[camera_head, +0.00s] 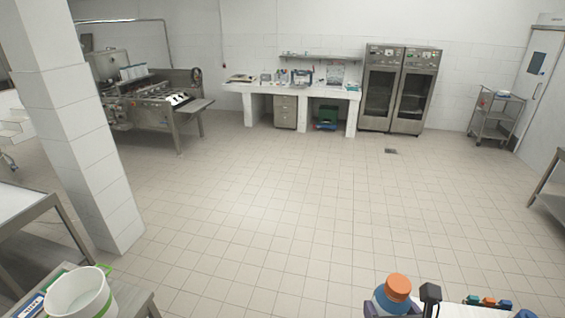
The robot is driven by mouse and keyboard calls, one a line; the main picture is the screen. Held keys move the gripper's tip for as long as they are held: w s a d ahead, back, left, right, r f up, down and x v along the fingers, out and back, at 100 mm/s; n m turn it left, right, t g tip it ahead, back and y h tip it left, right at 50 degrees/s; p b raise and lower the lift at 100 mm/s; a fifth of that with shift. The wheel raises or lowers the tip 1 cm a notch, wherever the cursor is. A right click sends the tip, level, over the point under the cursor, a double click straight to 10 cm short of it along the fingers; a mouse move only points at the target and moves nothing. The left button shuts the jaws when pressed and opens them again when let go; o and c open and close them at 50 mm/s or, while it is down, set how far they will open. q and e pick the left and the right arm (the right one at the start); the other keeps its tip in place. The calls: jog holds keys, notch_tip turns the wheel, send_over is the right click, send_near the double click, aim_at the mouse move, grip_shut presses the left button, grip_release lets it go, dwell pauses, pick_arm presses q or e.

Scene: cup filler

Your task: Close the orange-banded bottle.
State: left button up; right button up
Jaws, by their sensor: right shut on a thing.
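A blue bottle (388,303) with an orange top (397,288) shows at the bottom edge, right of the middle. The orange top sits on its upper end, and the bottle looks slightly tilted. I cannot tell whether the orange part is a seated cap or a band. My right gripper (403,304) has dark parts on both sides of the bottle and is shut on it. The bottle's lower part and most of the gripper are cut off by the picture's edge. My left gripper is not in view.
Several small orange- and blue-topped items (489,302) stand on a white surface (453,310) at the bottom right. A white bucket (75,292) with a green handle stands on a table at the bottom left. A tiled pillar (75,140) rises at left. The middle floor is clear.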

jog(key=shift+s+f, duration=0.15)
jog(key=shift+f, duration=0.15)
jog(key=shift+a+f, duration=0.1)
dwell(0.4)
